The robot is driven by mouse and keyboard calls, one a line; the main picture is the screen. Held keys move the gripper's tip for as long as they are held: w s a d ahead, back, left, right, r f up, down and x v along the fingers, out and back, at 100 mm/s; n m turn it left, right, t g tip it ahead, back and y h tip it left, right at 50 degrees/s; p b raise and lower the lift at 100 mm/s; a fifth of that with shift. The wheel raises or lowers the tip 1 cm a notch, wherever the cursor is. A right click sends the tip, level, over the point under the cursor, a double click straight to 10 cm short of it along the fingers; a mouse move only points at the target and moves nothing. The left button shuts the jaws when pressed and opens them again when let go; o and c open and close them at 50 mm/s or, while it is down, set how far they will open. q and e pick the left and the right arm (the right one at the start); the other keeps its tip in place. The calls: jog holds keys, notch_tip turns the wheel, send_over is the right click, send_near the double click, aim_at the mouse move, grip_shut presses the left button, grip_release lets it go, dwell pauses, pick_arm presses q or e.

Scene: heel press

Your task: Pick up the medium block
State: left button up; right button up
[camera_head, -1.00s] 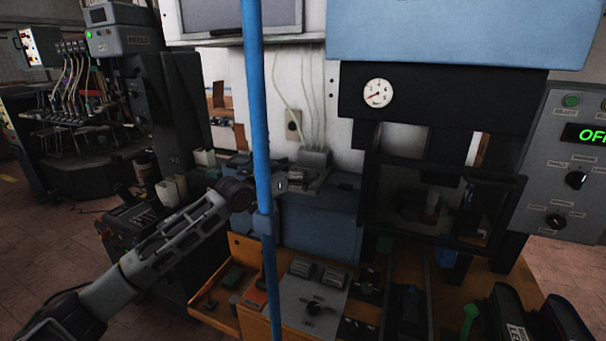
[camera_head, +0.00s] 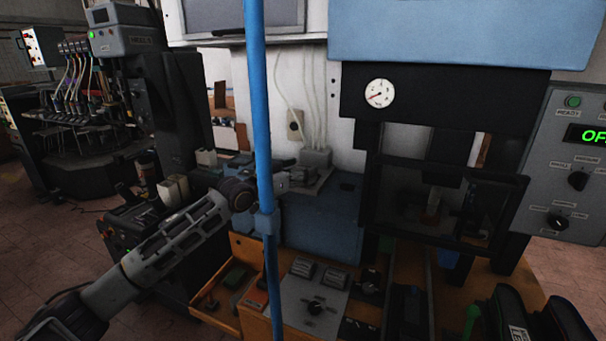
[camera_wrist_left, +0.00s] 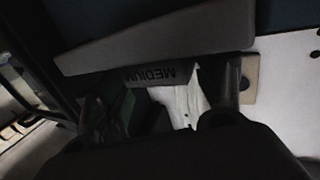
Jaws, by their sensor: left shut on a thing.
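The medium block (camera_wrist_left: 150,76) shows in the left wrist view as a dark piece with the word MEDIUM upside down on its face. It sits between the fingers of my left gripper (camera_wrist_left: 165,112), which is shut on it. In the head view my left arm comes in from the lower left, and the left gripper (camera_head: 283,181) is partly hidden behind a blue vertical pole. The block cannot be made out clearly there. My right gripper is not in view.
The blue pole (camera_head: 259,110) stands in front of the left gripper. A blue box (camera_head: 325,222) is beside it, and the press (camera_head: 440,200) with its gauge stands to the right. A wooden tray (camera_head: 215,318) holds small items below.

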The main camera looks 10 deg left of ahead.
pick_arm(q)
jog(key=shift+r, duration=0.25)
jog(key=shift+r, duration=0.7)
jog(key=shift+c, duration=1.1)
jog(key=shift+r+b, duration=0.6)
jog(key=shift+r, duration=3.55)
jog(key=shift+c, duration=0.7)
jog(key=shift+f, duration=0.1)
